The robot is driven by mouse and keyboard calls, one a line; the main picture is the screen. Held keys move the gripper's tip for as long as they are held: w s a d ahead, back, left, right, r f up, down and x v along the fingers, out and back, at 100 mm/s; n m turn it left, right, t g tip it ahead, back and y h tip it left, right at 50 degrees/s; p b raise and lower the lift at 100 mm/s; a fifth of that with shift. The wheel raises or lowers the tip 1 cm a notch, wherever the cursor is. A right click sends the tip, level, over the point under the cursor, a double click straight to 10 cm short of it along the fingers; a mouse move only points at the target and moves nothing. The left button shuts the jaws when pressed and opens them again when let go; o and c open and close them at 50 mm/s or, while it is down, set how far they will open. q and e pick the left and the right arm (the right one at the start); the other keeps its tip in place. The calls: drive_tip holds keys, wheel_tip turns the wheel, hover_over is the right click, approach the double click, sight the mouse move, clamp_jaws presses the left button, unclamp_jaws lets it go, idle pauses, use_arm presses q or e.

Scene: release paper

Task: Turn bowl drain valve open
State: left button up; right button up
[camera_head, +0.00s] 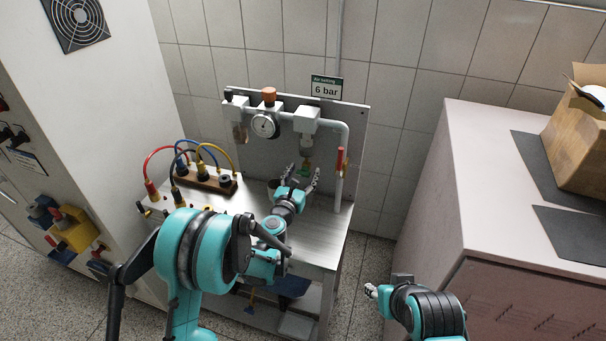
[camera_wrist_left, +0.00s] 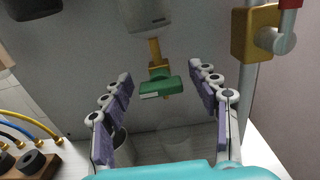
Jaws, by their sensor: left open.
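The bowl drain valve shows as a green handle (camera_wrist_left: 160,88) on a short brass stem under the grey filter bowl (camera_wrist_left: 146,14) in the left wrist view. In the head view the green handle (camera_head: 306,168) is small and sits under the right-hand white unit (camera_head: 307,121) on the panel. My left gripper (camera_head: 301,175) is open, its fingers spread to either side of the handle. In the left wrist view the left gripper (camera_wrist_left: 163,88) shows its purple pads apart from the handle, touching nothing. My right gripper (camera_head: 371,290) is low at the right, far from the panel; its fingers are too small to judge.
A red-handled valve (camera_head: 340,160) on the vertical pipe stands right of the handle. A gauge (camera_head: 264,125) is on the panel. A wooden block (camera_head: 207,181) with coloured hoses is on the bench at left. A cabinet with a paper bag (camera_head: 575,150) stands at right.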

use_arm(q)
drive_tip(key=c, duration=1.2)
drive_tip(key=shift+o, duration=0.2)
drive_tip(key=m+b, duration=0.1)
drive_tip(key=m, duration=0.1)
drive_tip(key=shift+f+m, duration=0.1)
drive_tip(key=shift+m, duration=0.3)
drive_tip(key=shift+d+m+b, duration=0.1)
drive_tip(key=shift+m+b, duration=0.25)
drive_tip(key=shift+m, duration=1.15)
drive_tip(key=o, duration=1.2)
drive_tip(key=shift+c, duration=0.2)
drive_tip(key=shift+s, duration=0.1)
drive_tip(key=v, duration=1.2)
